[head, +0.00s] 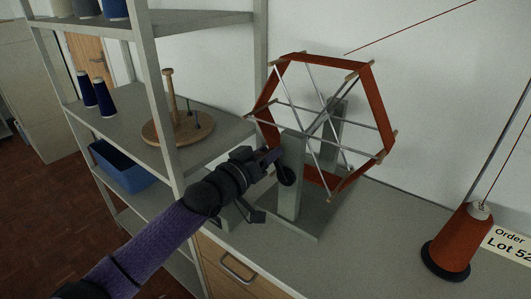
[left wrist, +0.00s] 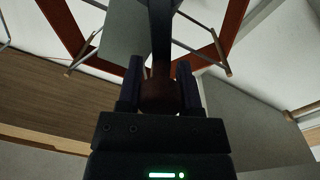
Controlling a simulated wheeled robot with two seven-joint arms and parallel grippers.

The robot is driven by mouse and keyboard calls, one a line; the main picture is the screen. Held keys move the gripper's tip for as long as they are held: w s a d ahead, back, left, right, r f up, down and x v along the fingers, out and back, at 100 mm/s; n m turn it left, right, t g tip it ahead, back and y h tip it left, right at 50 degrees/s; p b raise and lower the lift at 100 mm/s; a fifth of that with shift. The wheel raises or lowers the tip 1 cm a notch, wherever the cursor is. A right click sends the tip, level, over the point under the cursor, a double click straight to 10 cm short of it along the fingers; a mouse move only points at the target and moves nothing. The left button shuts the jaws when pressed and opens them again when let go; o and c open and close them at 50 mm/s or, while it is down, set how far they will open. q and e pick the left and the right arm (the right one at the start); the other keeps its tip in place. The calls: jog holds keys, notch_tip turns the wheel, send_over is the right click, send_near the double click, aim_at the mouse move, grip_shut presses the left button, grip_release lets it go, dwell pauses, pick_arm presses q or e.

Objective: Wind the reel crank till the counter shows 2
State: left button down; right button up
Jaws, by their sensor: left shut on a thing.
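The reel (head: 376,100) is a six-sided wheel wound with orange-red thread, on grey posts (head: 291,190) and a grey base on the worktop. Its dark crank (head: 286,175) is on the near post's front side. My left gripper (head: 274,156) is at the crank and shut on its handle. In the left wrist view, the brownish crank handle (left wrist: 160,92) sits between the two fingers (left wrist: 160,88), and the dark crank arm (left wrist: 160,35) runs up from it. I cannot make out a counter or a number. My right gripper is not in view.
An orange thread cone (head: 461,242) stands on the worktop (head: 375,245) at right, by a card reading "Order Lot 52". A metal shelf (head: 215,135) at left holds a wooden spool stand (head: 178,128), blue cones (head: 95,95) and a blue bin (head: 122,170). A drawer handle (head: 238,270) is below.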

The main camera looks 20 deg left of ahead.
pick_arm(q)
jog(key=shift+f, duration=0.1)
jog(key=shift+c, duration=1.3)
grip_release()
jog(key=shift+d, duration=0.1)
jog(key=p+v, duration=0.2)
jog(key=v, duration=0.8)
